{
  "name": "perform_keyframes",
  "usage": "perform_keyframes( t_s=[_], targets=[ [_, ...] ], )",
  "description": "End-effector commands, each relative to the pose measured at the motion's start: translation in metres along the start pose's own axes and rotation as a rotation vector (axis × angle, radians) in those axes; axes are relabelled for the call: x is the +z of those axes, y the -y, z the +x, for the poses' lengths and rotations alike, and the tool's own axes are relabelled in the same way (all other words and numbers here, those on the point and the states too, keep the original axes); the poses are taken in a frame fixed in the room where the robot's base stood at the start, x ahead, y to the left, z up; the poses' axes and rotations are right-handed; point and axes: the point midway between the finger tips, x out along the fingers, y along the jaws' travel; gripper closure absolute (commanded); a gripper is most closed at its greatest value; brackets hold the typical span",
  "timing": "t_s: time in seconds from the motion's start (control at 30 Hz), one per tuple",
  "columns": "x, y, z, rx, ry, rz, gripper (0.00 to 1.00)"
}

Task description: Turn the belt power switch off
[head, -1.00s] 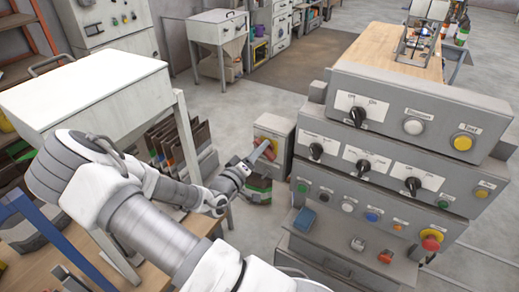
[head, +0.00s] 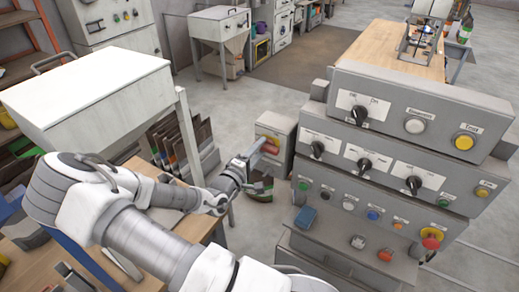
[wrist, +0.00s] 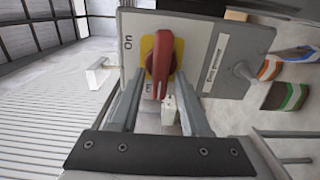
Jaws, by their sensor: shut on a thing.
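The belt power switch is a red rotary handle (wrist: 163,62) on a yellow plate, on the face of a grey box (wrist: 213,45). In the wrist view an "On" label is at the plate's left and a smaller label, hard to read, is below it. The handle lies roughly upright in that picture. My gripper (wrist: 160,85) is shut on the handle, one finger on each side. In the head view the box (head: 276,127) stands left of the big control panel, and my gripper (head: 260,150) reaches it from the left, partly covering the handle.
The grey control panel (head: 400,150), with several knobs and buttons, stands close on the right. A white-topped cabinet (head: 85,85) and a wooden bench (head: 50,262) are on the left. Open floor lies behind.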

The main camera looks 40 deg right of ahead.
Motion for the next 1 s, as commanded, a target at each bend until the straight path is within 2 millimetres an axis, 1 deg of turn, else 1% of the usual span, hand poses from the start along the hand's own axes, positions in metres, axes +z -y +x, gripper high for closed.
perform_keyframes(
  t_s=[0.47, 0.5, 0.53, 0.83, 0.93, 1.0],
  targets=[
    [0.001, 0.002, -0.001, -0.003, 0.001, -0.014, 1.0],
    [0.001, 0.002, -0.001, -0.003, 0.001, -0.014, 0.49],
    [0.001, 0.002, 0.0, -0.003, 0.001, -0.014, 0.45],
    [0.0, 0.001, -0.003, -0.002, 0.0, -0.012, 0.45],
    [-0.001, 0.002, -0.012, -0.001, -0.003, -0.012, 0.45],
    [-0.001, 0.002, -0.022, -0.002, -0.004, -0.011, 0.45]
  ],
)
